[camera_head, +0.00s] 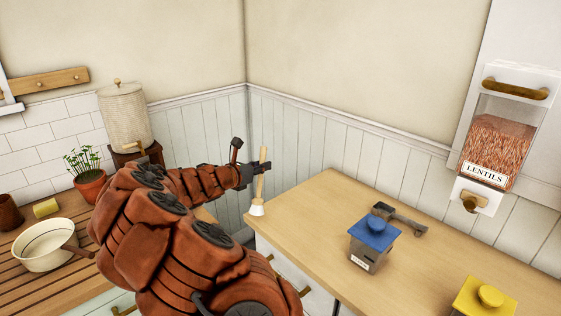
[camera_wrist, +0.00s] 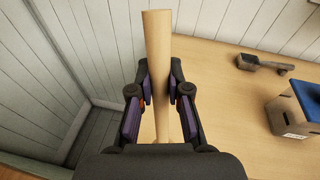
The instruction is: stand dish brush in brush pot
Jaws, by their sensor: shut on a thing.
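The dish brush (camera_head: 261,185) has a pale wooden handle and a white head pointing down. My gripper (camera_head: 254,174) is shut on its handle and holds it nearly upright. In the wrist view the handle (camera_wrist: 157,40) runs between the two fingers of my gripper (camera_wrist: 160,88); the white head is hidden there. In the head view the head appears by the near-left corner of the right-hand counter; I cannot tell whether it touches. A brown cup-like pot (camera_head: 9,213) at the far left, cut by the picture edge, may be the brush pot.
The right-hand wooden counter (camera_head: 310,215) holds a blue-lidded canister (camera_head: 371,245), a dark scoop (camera_head: 400,220) and a yellow-lidded canister (camera_head: 483,300). A lentil dispenser (camera_head: 495,150) hangs on the wall. The left slatted counter holds a cream bowl (camera_head: 42,245) and a potted plant (camera_head: 89,183).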

